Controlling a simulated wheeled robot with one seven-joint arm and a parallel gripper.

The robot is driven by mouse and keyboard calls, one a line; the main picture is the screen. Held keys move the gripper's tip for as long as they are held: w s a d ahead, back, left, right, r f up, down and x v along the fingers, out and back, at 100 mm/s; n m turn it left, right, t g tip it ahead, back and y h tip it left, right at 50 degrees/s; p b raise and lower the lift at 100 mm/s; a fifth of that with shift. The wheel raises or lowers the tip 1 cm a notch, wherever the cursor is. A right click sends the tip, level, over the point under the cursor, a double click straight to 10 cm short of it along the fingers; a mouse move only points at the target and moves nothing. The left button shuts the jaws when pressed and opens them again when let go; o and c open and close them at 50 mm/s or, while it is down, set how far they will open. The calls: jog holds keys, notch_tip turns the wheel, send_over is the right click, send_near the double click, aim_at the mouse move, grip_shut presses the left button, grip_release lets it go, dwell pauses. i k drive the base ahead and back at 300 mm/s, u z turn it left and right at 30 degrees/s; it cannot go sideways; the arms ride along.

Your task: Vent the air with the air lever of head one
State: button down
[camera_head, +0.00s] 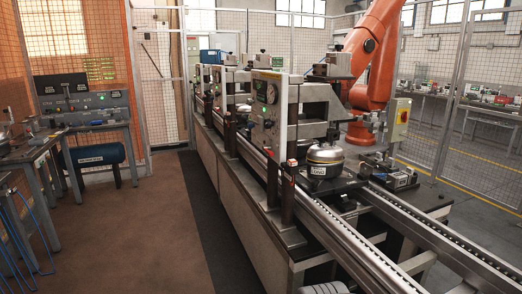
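The nearest test head (309,103) stands over the conveyor, with a light panel (267,108) carrying a round gauge and small controls on its aisle side. I cannot read a number on it, so I cannot tell whether it is head one. No air lever can be made out for sure; the panel's small fittings are too small to tell apart. A silver and dark compressor (326,161) with a white label sits on a pallet on the conveyor, just in front of this head. My gripper is not in view.
More heads (215,85) line the conveyor behind. The conveyor rail (345,234) runs toward the lower right. An orange robot arm (375,50) stands behind it. Workbenches (90,124) and a blue tank (98,156) are at left. The brown floor (140,235) between is clear.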

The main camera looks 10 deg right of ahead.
aim_at(268, 151)
jog(key=u, duration=0.25)
jog(key=i, duration=0.85)
jog(key=u, duration=0.7)
